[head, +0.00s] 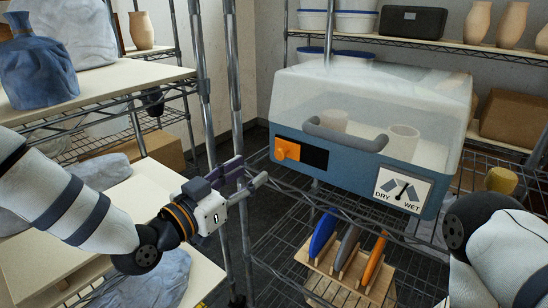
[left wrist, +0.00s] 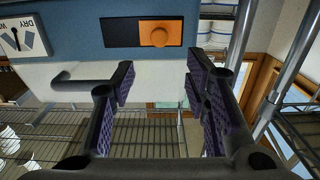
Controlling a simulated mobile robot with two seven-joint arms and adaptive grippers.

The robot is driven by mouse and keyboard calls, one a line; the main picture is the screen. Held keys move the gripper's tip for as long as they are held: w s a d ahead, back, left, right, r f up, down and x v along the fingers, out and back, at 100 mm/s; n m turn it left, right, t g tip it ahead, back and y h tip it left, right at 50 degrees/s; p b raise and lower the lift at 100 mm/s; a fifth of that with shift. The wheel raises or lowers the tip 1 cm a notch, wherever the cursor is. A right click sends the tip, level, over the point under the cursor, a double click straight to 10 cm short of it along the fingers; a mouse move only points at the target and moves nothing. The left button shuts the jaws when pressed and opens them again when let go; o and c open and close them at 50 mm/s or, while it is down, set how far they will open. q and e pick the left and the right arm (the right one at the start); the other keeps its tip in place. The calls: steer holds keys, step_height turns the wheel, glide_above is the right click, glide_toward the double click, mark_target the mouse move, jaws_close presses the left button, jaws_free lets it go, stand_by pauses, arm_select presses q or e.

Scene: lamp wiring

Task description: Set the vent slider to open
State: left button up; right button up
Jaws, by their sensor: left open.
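The vent slider is an orange tab (head: 287,150) with a raised knob at the left end of a black slot (head: 315,157) on the blue front of a clear-lidded box (head: 345,178). The bare black part of the slot is to the right of the tab. In the left wrist view, which is upside down, the orange tab (left wrist: 160,34) has the black part (left wrist: 119,32) on its left. My left gripper (head: 250,172) is open and empty, below and left of the slider and apart from it. My right gripper is out of view; only part of that arm shows.
A DRY/WET dial (head: 402,190) is on the box's lower right front, and a grey handle (head: 345,136) crosses the lid. A metal shelf post (head: 238,100) stands close to my left gripper. A wooden rack (head: 345,275) with coloured discs sits below the box.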

mark_target(278, 154)
arm_select(q)
steer(key=x, duration=0.6)
steer(key=b+x, duration=0.1)
steer(key=x, duration=0.2)
steer(key=shift+w+d+f, duration=0.25)
steer(key=shift+f, duration=0.1)
steer(key=shift+c, duration=0.6)
jaws_close()
